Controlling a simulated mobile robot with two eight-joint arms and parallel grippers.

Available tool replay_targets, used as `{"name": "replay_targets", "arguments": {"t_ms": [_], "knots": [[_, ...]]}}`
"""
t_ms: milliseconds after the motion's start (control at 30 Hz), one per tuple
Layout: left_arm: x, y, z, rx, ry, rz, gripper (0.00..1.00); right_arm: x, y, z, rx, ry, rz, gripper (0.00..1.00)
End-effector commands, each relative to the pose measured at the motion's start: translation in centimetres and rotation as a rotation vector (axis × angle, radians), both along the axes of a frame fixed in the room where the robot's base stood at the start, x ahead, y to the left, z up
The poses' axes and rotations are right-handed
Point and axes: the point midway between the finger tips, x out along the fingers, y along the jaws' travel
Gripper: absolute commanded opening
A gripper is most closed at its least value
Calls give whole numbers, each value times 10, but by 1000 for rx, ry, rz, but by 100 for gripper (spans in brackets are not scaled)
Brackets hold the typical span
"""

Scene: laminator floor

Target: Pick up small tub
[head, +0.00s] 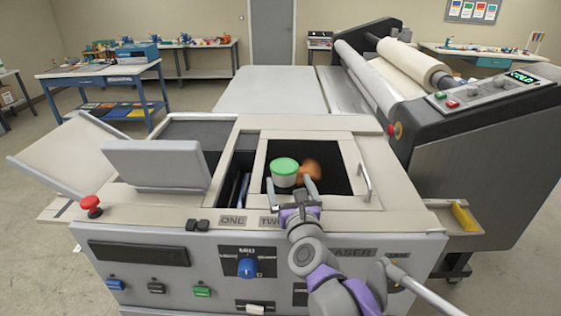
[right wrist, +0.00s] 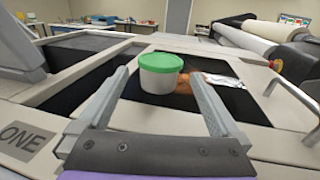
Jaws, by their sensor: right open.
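The small tub (head: 285,172) is white with a green lid. It sits upright in the dark open compartment on top of the grey machine. My right gripper (head: 295,190) comes in from the front and is open. In the right wrist view the tub (right wrist: 160,78) shows between the two spread fingers, toward their tips; I cannot tell whether either finger touches it. My left gripper is not in view.
A brown-orange item (head: 311,170) lies close to the tub's right. The compartment has a pale frame and a metal handle (head: 364,182) on its right. A raised grey lid (head: 155,165) stands left. A laminator with rollers (head: 412,65) stands back right.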

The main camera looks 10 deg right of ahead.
Motion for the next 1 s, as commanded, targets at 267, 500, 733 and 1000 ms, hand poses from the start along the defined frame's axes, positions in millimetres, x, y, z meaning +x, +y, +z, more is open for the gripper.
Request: {"name": "replay_targets", "arguments": {"t_ms": [267, 500, 733, 1000], "knots": [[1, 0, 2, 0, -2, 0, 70, 23, -2, 0, -2, 0, 0, 100], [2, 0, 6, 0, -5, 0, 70, 53, -5, 1, -2, 0, 0, 100], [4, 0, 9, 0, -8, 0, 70, 73, -7, 1, -3, 0, 0, 100], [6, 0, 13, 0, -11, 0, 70, 106, -10, 2, -3, 0, 1, 100]]}}
